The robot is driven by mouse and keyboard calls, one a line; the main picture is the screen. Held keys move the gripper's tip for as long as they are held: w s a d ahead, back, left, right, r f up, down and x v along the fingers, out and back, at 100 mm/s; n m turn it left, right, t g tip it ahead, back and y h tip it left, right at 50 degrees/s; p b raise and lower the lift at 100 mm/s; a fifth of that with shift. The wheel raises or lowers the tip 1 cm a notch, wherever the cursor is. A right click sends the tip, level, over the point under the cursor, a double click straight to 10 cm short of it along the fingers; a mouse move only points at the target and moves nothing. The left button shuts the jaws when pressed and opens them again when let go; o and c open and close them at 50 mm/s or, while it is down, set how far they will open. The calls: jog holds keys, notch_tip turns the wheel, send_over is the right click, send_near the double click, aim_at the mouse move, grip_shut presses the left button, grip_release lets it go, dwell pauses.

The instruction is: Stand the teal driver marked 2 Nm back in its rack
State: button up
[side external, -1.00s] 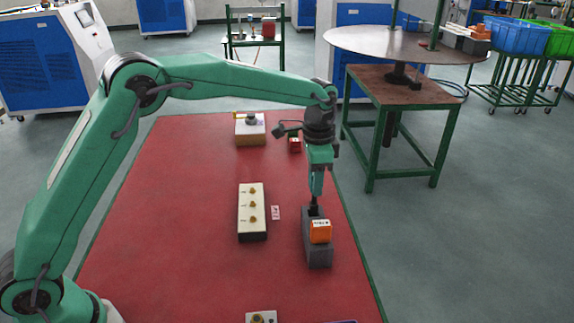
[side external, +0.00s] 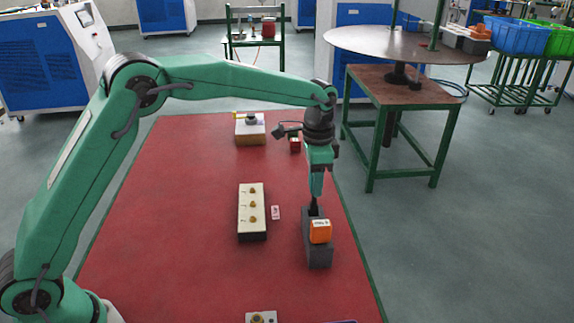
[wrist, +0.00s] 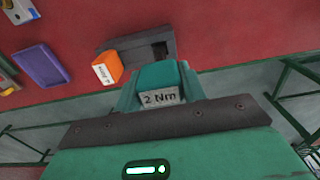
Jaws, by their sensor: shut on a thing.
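My gripper (side external: 319,152) is shut on the teal driver (side external: 316,183), which hangs close to upright. Its pale "2 Nm" label (wrist: 160,97) faces the camera in the wrist view, where my gripper (wrist: 160,113) fills the lower part. The dark grey rack (side external: 319,256) stands under the driver on the red mat. An orange driver (side external: 320,232) stands in the rack's nearer part and also shows in the wrist view (wrist: 106,68). The teal driver's dark lower end is over the rack's far end. I cannot tell whether it is inside a hole or just above it.
A cream block with several brass fittings (side external: 242,212) lies left of the rack, with a small card (side external: 276,212) between them. A tan box (side external: 250,137) and a small red item (side external: 295,145) are farther back. A purple tray (wrist: 42,65) shows in the wrist view.

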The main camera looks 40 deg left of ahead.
aim_at(314, 205)
jog(key=shift+f, duration=3.7)
jog(key=o, duration=1.1)
jog(key=shift+c, duration=0.2)
jog(key=shift+r, duration=3.95)
